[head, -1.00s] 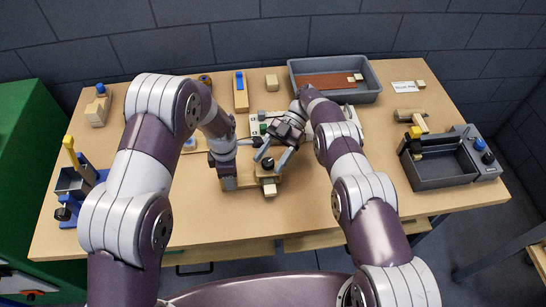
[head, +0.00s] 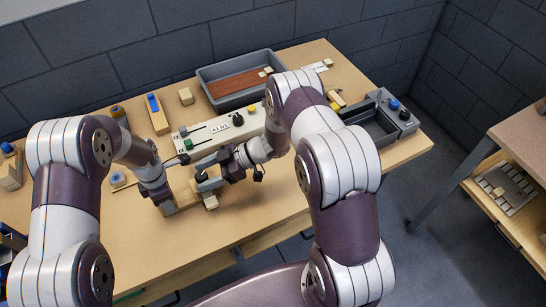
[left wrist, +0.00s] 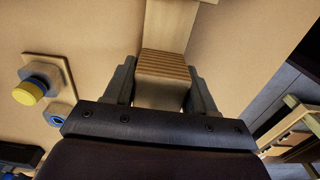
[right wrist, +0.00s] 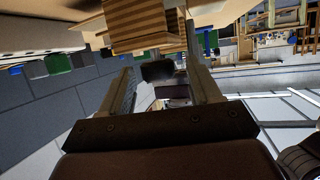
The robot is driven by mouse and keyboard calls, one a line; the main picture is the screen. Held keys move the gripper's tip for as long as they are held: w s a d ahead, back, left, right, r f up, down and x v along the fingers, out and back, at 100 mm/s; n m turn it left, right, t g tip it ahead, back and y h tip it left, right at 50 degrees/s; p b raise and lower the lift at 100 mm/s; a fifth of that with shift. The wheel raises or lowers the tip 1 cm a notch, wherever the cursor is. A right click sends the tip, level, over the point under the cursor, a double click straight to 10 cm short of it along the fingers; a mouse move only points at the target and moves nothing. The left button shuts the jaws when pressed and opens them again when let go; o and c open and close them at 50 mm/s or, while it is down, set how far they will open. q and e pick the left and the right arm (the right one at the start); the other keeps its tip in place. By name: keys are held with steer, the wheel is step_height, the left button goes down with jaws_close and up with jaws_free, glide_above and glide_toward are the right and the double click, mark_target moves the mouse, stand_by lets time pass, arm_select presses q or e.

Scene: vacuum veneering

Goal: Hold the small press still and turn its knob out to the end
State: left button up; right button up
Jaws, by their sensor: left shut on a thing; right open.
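The small press is a light wooden piece with a layered block; its end block (head: 210,200) shows on the table near the front edge in the head view. My left gripper (head: 166,203) is shut on its other end; in the left wrist view the striped block (left wrist: 163,65) sits between the fingers. The press's dark knob (right wrist: 157,71) lies between the fingers of my right gripper (right wrist: 160,78) in the right wrist view, just beyond the layered wood (right wrist: 142,20). My right gripper (head: 205,180) is open and comes in sideways from the right. It partly hides the knob in the head view.
A pale control panel (head: 215,133) with levers and knobs stands just behind the press. A grey tray (head: 207,88) with a brown sheet is at the back. A dark grey box (head: 372,128) is at the right. Bare table lies in front and to the right.

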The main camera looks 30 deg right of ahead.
steer(key=shift+s+d+r+m+t, duration=0.2)
steer(key=shift+d+m+t, duration=0.1)
steer(key=shift+m+t, duration=0.45)
steer(key=v, duration=1.2)
steer(key=w+d+f+m+t+h, duration=0.3)
steer(key=w+d+f+m+h, duration=0.1)
steer(key=w+d+m+h, duration=0.5)
steer(key=s+d+m+h, duration=0.1)
steer(key=d+m, duration=0.1)
steer(key=s+d+f+m+g+h, duration=0.1)
steer(key=m+h, duration=0.1)
steer(key=s+d+f+m+g+h, duration=0.1)
steer(key=s+d+m, duration=0.1)
steer(key=shift+d+h, duration=0.3)
steer(key=shift+d, duration=0.1)
steer(key=s+m+g, duration=0.1)
steer(key=s+m, duration=0.1)
steer(key=s+f+m+g, duration=0.1)
steer(key=s, duration=0.1)
steer(key=s+d+f+m+g, duration=0.1)
steer(key=s+m, duration=0.1)
steer(key=shift+s+m+g+h, duration=0.1)
steer(key=shift+m+g+h, duration=0.15)
steer(key=shift+m+h, duration=0.15)
steer(key=shift+s+f, duration=0.1)
steer(key=shift+s, duration=0.05)
steer(key=shift+n, duration=0.45)
